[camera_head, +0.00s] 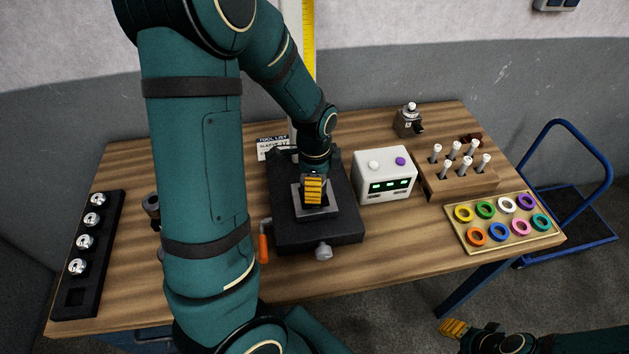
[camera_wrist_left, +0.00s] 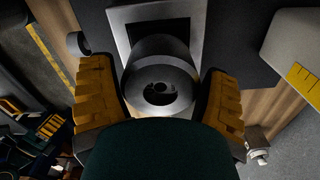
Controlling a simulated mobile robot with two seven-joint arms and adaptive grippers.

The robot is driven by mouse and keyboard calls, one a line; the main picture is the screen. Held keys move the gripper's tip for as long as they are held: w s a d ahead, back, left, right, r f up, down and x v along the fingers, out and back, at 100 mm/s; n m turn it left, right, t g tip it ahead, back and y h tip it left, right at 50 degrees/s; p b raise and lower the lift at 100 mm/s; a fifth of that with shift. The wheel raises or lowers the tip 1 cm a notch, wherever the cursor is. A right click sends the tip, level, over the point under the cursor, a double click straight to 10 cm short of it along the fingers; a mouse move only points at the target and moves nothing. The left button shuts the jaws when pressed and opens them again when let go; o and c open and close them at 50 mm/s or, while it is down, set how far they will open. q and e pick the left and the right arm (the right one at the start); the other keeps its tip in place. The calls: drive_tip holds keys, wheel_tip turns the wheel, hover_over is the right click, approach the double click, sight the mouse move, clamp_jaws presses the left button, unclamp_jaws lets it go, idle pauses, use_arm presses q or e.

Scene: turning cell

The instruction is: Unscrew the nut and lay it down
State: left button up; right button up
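A dark round nut-like piece (camera_wrist_left: 160,85) with a central hole sits above a grey square plate (camera_wrist_left: 196,15) in the left wrist view. My left gripper (camera_wrist_left: 163,95) has its orange fingers on either side of this piece, with a dark gap showing beside it. In the head view, my left gripper (camera_head: 314,190) points down over the grey plate (camera_head: 330,209) on the black fixture (camera_head: 290,235) and hides the piece. My right gripper (camera_head: 455,328) is low at the right, off the table; its finger opening is unclear.
A white box with buttons (camera_head: 385,176), a wooden block with white-topped pegs (camera_head: 460,183) and a tray of coloured rings (camera_head: 480,245) stand right of the fixture. A black rack (camera_head: 104,225) holds several shiny parts at the left. An orange handle (camera_head: 264,247) is beside the fixture.

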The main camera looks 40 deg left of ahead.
use_arm(q)
drive_tip(key=c, duration=0.7)
drive_tip(key=n+p, duration=0.1)
drive_tip(key=n, duration=0.3)
drive_tip(key=shift+r+n, duration=0.1)
drive_tip(key=shift+n, duration=0.2)
drive_tip(key=shift+c, duration=0.2)
drive_tip(key=n+p, duration=0.1)
drive_tip(key=n, duration=0.2)
drive_tip(key=shift+n, duration=0.8)
